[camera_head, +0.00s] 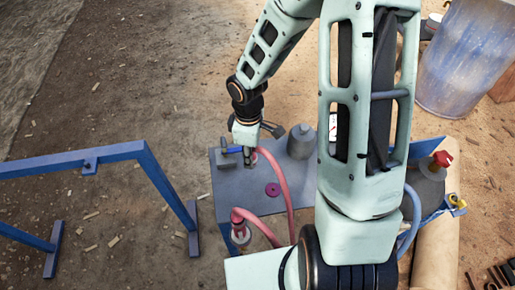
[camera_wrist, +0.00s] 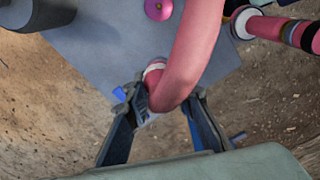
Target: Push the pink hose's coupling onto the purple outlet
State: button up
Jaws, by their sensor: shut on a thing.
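The pink hose (camera_head: 279,178) arches over the grey table, and its end is in my gripper (camera_head: 249,163). In the wrist view my gripper's fingers (camera_wrist: 167,98) close around the end of the hose (camera_wrist: 188,58). A pale band (camera_wrist: 153,69) shows at the hose's end, beside the left finger; the coupling is largely hidden by the fingers and hose. The purple outlet (camera_head: 272,189) is a round disc with a dark centre on the table top. It also shows at the top of the wrist view (camera_wrist: 158,9), apart from the gripper and uncovered.
The grey table (camera_head: 233,185) carries a grey bottle-like vessel (camera_head: 301,142). A banded pipe fitting (camera_wrist: 246,22) is at the wrist view's upper right. A blue frame (camera_head: 105,154) stands at left, a blue barrel (camera_head: 466,60) at upper right. My arm hides the table's right side.

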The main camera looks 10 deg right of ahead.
jog(key=shift+s+a+r, duration=0.4)
jog(key=shift+s+a, duration=0.2)
jog(key=shift+s, duration=0.15)
jog(key=shift+s+a+r, duration=0.4)
jog(key=shift+s+a, duration=0.15)
jog(key=shift+s, duration=0.15)
